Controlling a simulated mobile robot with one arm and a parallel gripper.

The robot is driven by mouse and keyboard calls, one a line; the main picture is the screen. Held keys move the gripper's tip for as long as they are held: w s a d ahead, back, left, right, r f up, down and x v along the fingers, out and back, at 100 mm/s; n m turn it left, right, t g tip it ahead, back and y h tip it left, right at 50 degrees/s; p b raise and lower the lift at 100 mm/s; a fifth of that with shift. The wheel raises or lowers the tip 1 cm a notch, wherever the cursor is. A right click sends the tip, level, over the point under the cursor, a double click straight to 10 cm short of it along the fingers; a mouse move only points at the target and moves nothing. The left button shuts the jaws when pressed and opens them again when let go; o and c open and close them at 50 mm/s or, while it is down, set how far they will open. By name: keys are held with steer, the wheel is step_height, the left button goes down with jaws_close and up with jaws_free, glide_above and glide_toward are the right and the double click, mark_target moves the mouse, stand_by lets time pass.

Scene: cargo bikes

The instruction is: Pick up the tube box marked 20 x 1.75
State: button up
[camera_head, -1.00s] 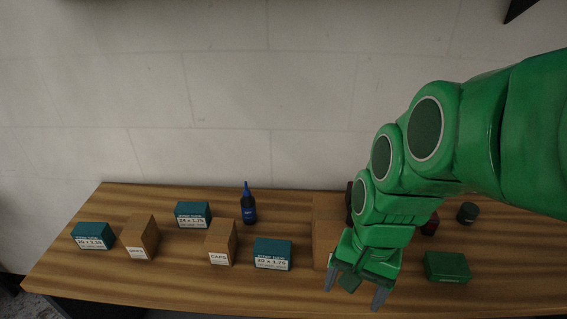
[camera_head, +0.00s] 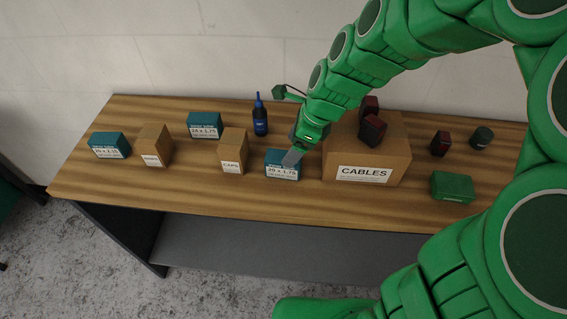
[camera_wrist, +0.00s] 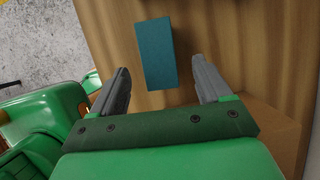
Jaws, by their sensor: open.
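The teal tube box marked 20 x 1.75 (camera_head: 283,173) stands on the wooden bench, left of the CABLES box. My gripper (camera_head: 296,153) is at its top right in the head view and hides part of its top. In the wrist view the teal box (camera_wrist: 157,54) lies ahead of my open gripper (camera_wrist: 163,85), lined up between the two grey fingers and mostly beyond their tips. The fingers hold nothing. Two other teal tube boxes stand further left: one marked 24 x 1.75 (camera_head: 205,126), and one at the far left (camera_head: 110,145) whose label is hard to read.
The large CABLES carton (camera_head: 366,158) stands close to the right of my gripper, with dark red items on it. A CAPS box (camera_head: 233,151), another brown box (camera_head: 155,146) and a blue bottle (camera_head: 260,116) stand left. A green box (camera_head: 452,186) is at right on the bench (camera_head: 200,187).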

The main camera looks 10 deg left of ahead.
mark_target(273, 168)
steer(key=shift+x, duration=3.8)
steer(key=shift+s, duration=0.1)
steer(key=c, duration=1.2)
